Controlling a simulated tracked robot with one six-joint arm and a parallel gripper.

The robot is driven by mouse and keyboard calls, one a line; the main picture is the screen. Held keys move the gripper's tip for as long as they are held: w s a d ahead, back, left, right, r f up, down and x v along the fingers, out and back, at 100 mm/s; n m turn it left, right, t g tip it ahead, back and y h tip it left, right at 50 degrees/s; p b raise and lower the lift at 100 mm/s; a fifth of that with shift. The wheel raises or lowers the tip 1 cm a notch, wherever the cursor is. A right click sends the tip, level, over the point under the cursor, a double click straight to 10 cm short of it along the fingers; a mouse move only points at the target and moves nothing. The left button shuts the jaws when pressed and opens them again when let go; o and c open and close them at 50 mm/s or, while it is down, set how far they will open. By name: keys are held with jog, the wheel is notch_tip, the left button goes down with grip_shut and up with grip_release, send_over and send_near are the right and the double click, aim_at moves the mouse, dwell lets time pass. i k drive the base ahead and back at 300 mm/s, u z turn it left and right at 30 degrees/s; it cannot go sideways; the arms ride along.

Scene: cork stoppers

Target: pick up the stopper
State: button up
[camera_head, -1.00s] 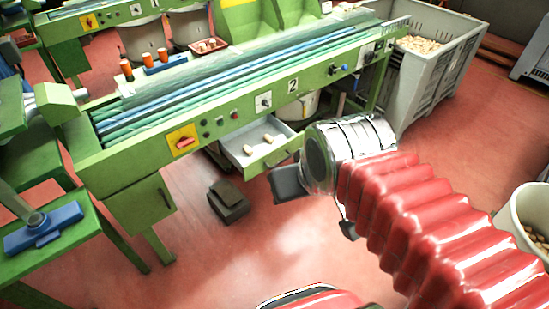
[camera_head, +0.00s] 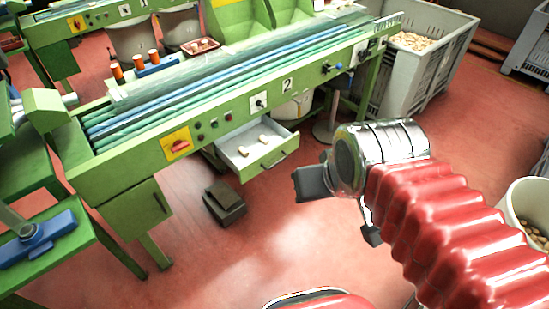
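Two pale cork stoppers lie apart in an open drawer (camera_head: 232,157) under the green machine bench. One stopper (camera_head: 243,151) is at the left, the other (camera_head: 264,138) further back and right. My gripper (camera_head: 341,211) is in front of and to the right of the drawer, clear of it. Its two dark fingers are wide apart, and no stopper shows between them. Part of the space between them is hidden by the wrist and the red arm sleeve.
The green bench (camera_head: 215,112) with its rollers runs behind the drawer. A dark pedal box (camera_head: 224,204) stands on the red floor. A grey bin (camera_head: 432,70) of corks is at the back right, a white bucket (camera_head: 518,207) at the right edge. The floor in front is open.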

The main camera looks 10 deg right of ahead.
aim_at(263, 140)
jog(key=z, duration=0.05)
jog(key=i, duration=1)
jog(key=u, duration=0.05)
